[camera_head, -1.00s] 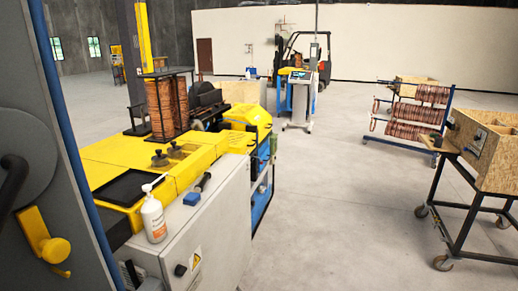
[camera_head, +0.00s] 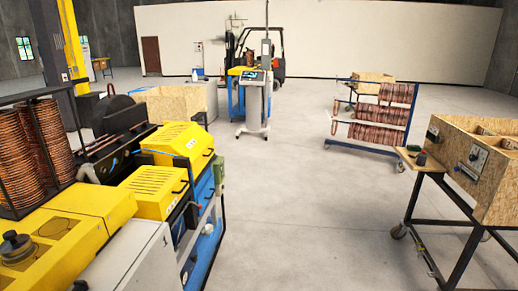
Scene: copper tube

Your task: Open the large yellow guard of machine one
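The blue and yellow machine (camera_head: 207,215) stands at the left. On it are two slotted yellow guards with black handles. The farther guard (camera_head: 178,138) looks the larger and seems closed. The nearer guard (camera_head: 153,187) is beside it, toward me, and also seems closed. I cannot tell from labels which machine is number one. Neither of my grippers shows in this view.
Copper coils (camera_head: 48,138) stand on the machine's left. A grey cabinet (camera_head: 130,262) fronts it. A control stand (camera_head: 253,97) and forklift are ahead. A coil rack (camera_head: 383,112) and a wooden box (camera_head: 480,150) on a wheeled cart are right. The middle floor is clear.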

